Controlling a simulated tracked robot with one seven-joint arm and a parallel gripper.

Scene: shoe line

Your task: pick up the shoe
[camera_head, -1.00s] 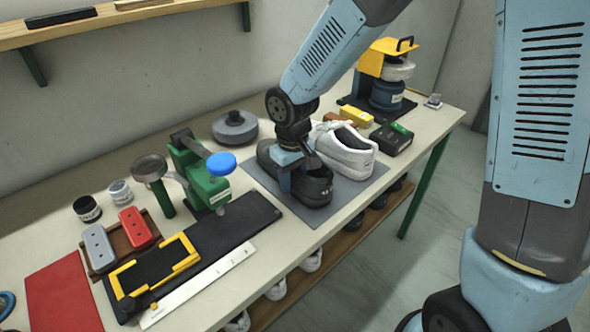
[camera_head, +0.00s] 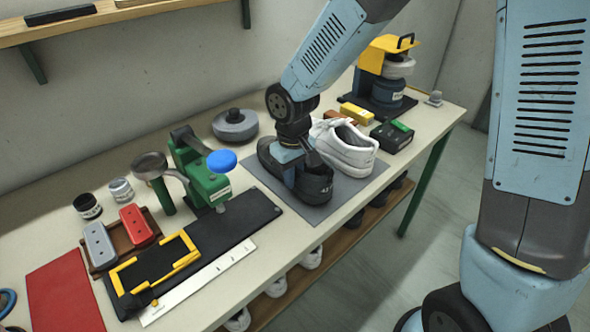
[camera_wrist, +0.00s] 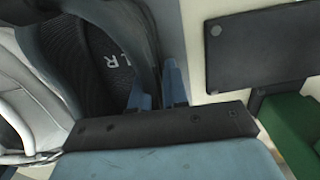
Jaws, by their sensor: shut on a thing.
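A black shoe (camera_head: 318,186) sits on a grey mat (camera_head: 328,209) on the workbench, beside a white shoe (camera_head: 346,152). The white shoe also shows at the left edge of the wrist view (camera_wrist: 22,110). My arm hides part of the black shoe in the head view.
A green press with a blue knob (camera_head: 221,162) stands left of the mat on a black plate (camera_head: 243,218). A grey round part (camera_head: 235,127) lies behind. A black box (camera_head: 392,137) and a yellow-topped machine (camera_head: 388,88) stand at the right. More shoes sit on the shelf below.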

